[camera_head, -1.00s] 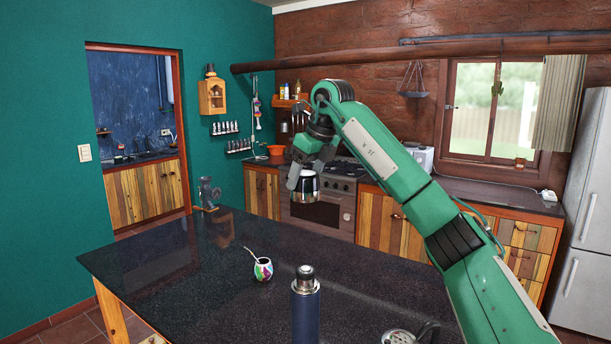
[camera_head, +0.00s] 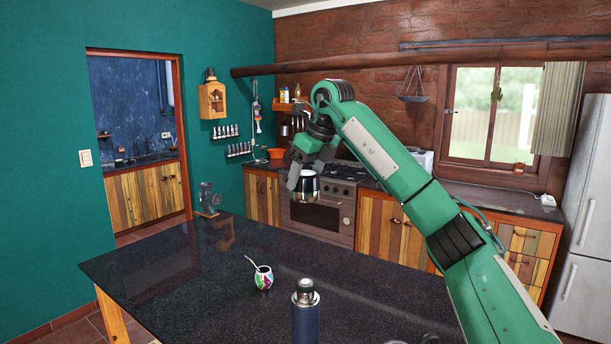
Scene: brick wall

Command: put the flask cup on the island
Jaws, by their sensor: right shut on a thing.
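My right gripper (camera_head: 300,176) is shut on the flask cup (camera_head: 307,186), a small shiny metal cup with a dark band. It holds the cup in the air above the far part of the island (camera_head: 190,290), in front of the stove in the picture. The island has a dark, glossy stone top. A blue flask (camera_head: 306,318) with a metal top stands upright on the island at the bottom centre. My left gripper is not in view.
A colourful mate gourd (camera_head: 263,277) with a straw stands left of the flask. A metal grinder (camera_head: 209,198) stands at the island's far left corner. The stove (camera_head: 330,205) is behind the held cup. The island's left part is clear.

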